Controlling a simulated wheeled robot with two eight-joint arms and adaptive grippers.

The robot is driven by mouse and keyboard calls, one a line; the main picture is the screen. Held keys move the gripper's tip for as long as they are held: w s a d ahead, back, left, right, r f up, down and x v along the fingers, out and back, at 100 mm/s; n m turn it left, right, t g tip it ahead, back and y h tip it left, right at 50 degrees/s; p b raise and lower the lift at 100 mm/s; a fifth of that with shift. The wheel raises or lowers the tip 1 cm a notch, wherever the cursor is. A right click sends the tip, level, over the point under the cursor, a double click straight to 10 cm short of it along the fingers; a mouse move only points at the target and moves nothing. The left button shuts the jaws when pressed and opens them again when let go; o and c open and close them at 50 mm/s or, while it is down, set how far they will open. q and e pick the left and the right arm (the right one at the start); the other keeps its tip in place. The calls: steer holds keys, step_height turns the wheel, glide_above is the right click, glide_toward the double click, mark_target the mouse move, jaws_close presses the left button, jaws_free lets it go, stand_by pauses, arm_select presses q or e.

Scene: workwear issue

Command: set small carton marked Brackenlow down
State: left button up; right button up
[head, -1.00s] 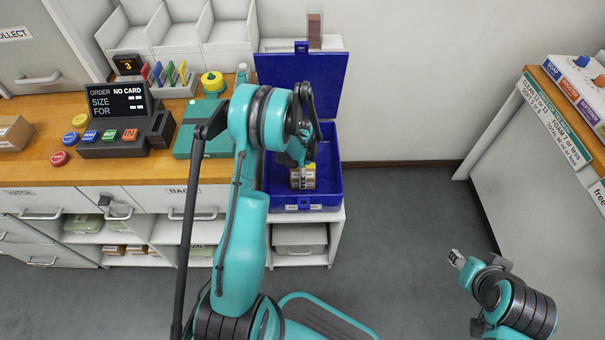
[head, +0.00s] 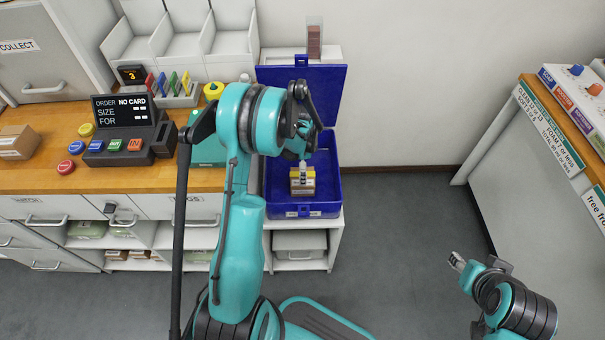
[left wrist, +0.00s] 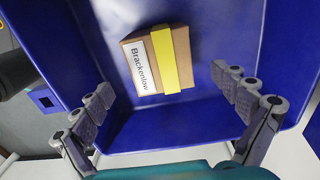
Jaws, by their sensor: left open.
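The small carton (left wrist: 157,62) is brown with a yellow band and a white label reading Brackenlow. It lies on the floor of the blue box (left wrist: 220,35), between the line of my left fingers and the far wall. In the head view the carton (head: 302,186) sits inside the open blue box (head: 328,205). My left gripper (left wrist: 172,108) is open, its two fingers apart on either side with nothing between them. In the head view the left gripper (head: 303,160) hangs above the carton. My right gripper (head: 456,261) is away at the lower right, over the floor.
The blue box's raised lid (head: 325,95) stands behind it. A wooden counter with an order terminal (head: 122,132) and coloured buttons lies to the left. A second counter (head: 540,150) stands at the right. Grey floor between them is clear.

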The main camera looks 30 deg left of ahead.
arm_select(q)
step_height(320, 180, up, 5)
steer(key=shift+f+p, duration=0.1)
steer(key=shift+p, duration=0.5)
steer(key=s+d+r+n+t, duration=0.25)
steer(key=s+d+r, duration=0.2)
steer(key=r, duration=0.35)
steer(key=s+d+r+n+t, duration=0.1)
steer(key=s+d+r+n, duration=0.2)
steer(key=d+r, duration=0.35)
steer(key=s+d+r+n+t, duration=0.2)
steer(key=s+n, duration=0.1)
steer(key=s, duration=0.2)
steer(key=s+d+r+n+t, duration=0.1)
steer(key=s+d+r+n, duration=0.1)
steer(key=s, duration=0.4)
steer(key=shift+s+d+r+n+t, duration=0.2)
steer(key=shift+s+r+n+t, duration=0.15)
steer(key=shift+r+n, duration=0.25)
